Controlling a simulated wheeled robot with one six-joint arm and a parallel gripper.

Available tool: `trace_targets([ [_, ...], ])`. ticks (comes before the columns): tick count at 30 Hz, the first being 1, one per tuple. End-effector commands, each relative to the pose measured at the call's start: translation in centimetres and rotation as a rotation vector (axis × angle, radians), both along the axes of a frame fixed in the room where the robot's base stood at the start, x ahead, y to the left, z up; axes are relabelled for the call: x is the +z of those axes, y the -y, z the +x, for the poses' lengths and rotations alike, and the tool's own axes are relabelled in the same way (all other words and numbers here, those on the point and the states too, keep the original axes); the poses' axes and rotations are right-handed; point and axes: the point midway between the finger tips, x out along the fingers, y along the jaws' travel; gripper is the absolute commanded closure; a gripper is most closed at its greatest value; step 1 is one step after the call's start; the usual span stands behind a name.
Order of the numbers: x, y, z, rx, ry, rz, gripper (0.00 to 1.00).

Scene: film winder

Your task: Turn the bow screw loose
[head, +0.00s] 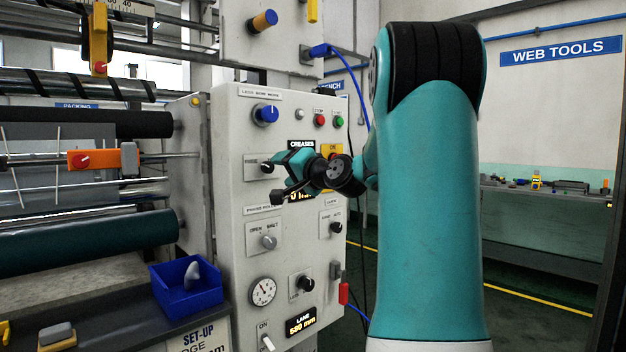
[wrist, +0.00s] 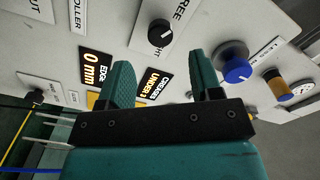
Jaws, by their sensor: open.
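A blue knob (head: 265,113) sits at the upper left of the grey control panel, under a label that seems to read "LESS BOW MORE". In the wrist view the blue knob (wrist: 237,66) is right of the fingers. My gripper (head: 279,177) is in front of the panel, below the blue knob and beside a black knob (head: 268,167). Its two teal fingers (wrist: 160,72) are apart with nothing between them. In the wrist view the black knob (wrist: 160,34) lies beyond the fingertips, roughly in line with the gap. I cannot tell the exact distance to the panel.
The panel (head: 238,215) carries several other knobs, red and green buttons (head: 320,120), a dial (head: 263,291) and lit displays (head: 301,321). Rollers (head: 85,242) and a blue bin (head: 186,289) are at left.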

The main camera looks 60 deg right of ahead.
Motion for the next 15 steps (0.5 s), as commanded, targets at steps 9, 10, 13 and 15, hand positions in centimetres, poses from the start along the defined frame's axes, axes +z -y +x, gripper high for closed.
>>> trace_targets([
  [9,-0.2,-1.7,-7.6,-0.006,-0.001,-0.002,0.41],
  [10,-0.2,-1.8,-8.0,-0.006,0.000,-0.001,0.41],
  [13,-0.1,-2.1,-9.1,-0.003,-0.001,0.000,0.41],
  [15,-0.1,-2.3,-9.6,-0.001,0.000,0.000,0.41],
])
